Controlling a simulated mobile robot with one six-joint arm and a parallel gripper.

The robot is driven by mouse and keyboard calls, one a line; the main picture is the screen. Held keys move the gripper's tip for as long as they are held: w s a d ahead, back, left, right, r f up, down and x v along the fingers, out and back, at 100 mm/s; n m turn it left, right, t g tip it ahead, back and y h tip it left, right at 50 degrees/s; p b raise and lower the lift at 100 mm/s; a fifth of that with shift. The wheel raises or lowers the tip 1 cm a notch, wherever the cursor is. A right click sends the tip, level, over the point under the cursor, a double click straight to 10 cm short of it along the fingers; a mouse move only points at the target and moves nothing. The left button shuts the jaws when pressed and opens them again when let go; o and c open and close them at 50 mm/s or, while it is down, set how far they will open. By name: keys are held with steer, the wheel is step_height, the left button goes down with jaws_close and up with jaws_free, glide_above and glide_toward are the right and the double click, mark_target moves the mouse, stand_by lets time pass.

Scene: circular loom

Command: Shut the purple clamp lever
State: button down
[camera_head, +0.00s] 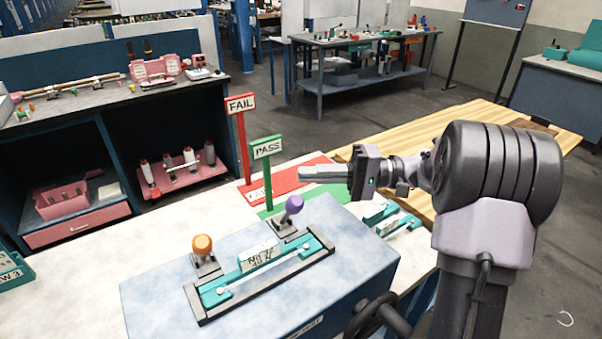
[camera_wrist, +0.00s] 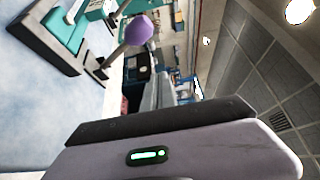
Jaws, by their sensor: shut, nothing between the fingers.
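The purple clamp lever (camera_head: 294,204) stands raised, tilted a little to the right, at the right end of the teal fixture (camera_head: 327,240) on the blue-grey block. Its purple knob (camera_wrist: 139,30) shows at the top of the wrist view, with its metal base beside the fixture. My gripper (camera_head: 304,172) is shut and empty. In the head view its fingers point left and appear above and just beyond the purple knob. The fingers (camera_wrist: 156,92) appear apart from the knob in the wrist view; the exact gap is hard to tell.
An orange-knobbed lever (camera_head: 202,245) stands upright at the fixture's left end. A green PASS sign (camera_head: 267,148) and a red FAIL sign (camera_head: 241,104) rise behind the block, close to my gripper. Another teal part (camera_head: 402,224) lies to the right. The block's front top (camera_head: 160,295) is bare.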

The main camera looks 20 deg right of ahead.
steer(key=f+p+v, duration=0.1)
steer(key=v, duration=0.5)
steer(key=shift+s+d, duration=0.15)
steer(key=shift+s, duration=0.05)
